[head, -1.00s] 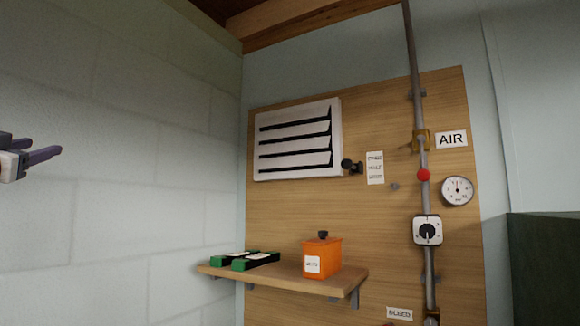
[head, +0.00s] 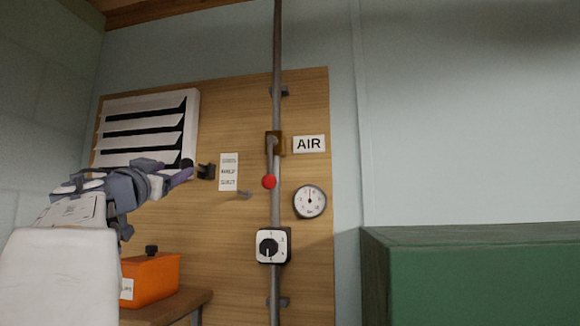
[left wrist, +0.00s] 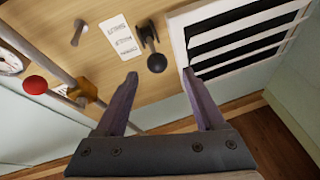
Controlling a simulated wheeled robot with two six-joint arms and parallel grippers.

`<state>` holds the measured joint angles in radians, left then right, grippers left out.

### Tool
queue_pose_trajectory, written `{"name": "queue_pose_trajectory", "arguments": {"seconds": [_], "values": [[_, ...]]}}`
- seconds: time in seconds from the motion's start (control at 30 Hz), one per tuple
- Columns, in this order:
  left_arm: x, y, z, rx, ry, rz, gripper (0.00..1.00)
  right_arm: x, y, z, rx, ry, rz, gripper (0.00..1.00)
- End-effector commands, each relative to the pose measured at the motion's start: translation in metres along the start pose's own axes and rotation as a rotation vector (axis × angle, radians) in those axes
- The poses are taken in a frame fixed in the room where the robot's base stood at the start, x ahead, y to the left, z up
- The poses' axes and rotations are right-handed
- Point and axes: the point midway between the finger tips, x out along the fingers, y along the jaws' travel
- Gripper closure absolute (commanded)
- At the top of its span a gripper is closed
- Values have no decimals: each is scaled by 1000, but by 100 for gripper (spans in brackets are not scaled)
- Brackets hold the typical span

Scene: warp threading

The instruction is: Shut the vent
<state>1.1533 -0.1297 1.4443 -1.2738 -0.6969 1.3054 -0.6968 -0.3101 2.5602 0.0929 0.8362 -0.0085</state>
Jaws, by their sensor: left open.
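The white louvred vent (head: 150,108) is on the wooden wall panel, with dark gaps between its slats; it also shows in the left wrist view (left wrist: 245,40). Beside it is a small dark lever (head: 206,171) with a round black knob (left wrist: 156,62). My left gripper (left wrist: 159,77) is open, its two purple fingers pointing at the knob. In the left wrist view the knob appears between and just beyond the fingertips, with no visible contact. In the head view my left gripper (head: 186,175) partly covers the vent's lower edge. My right gripper is out of view.
A three-line label (head: 229,172) is right of the lever. Farther right run a vertical pipe (head: 277,100), a red-knobbed valve lever (head: 269,182), a gauge (head: 310,201) and a dial (head: 271,246). An orange box (head: 155,279) stands on the shelf below. A green block (head: 470,270) fills the lower right.

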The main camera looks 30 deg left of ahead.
Motion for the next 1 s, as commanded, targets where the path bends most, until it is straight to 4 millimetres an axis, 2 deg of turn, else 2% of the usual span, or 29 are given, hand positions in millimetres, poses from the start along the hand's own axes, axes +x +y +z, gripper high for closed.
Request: {"name": "queue_pose_trajectory", "arguments": {"seconds": [0.3, 0.5, 0.7, 0.93, 0.97, 1.0], "values": [[60, 6, -4, -6, 0, 11, 29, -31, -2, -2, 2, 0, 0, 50], [89, 4, -3, -3, 0, 6, 29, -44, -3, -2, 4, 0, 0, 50], [99, 4, -1, -1, 1, 5, 29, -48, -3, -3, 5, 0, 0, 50], [99, 3, 0, -1, 0, 3, 29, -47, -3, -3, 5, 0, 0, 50], [99, 2, 0, -1, 0, 3, 33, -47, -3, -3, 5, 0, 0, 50], [99, 2, 0, -1, 0, 3, 48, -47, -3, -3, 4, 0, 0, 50]]}}
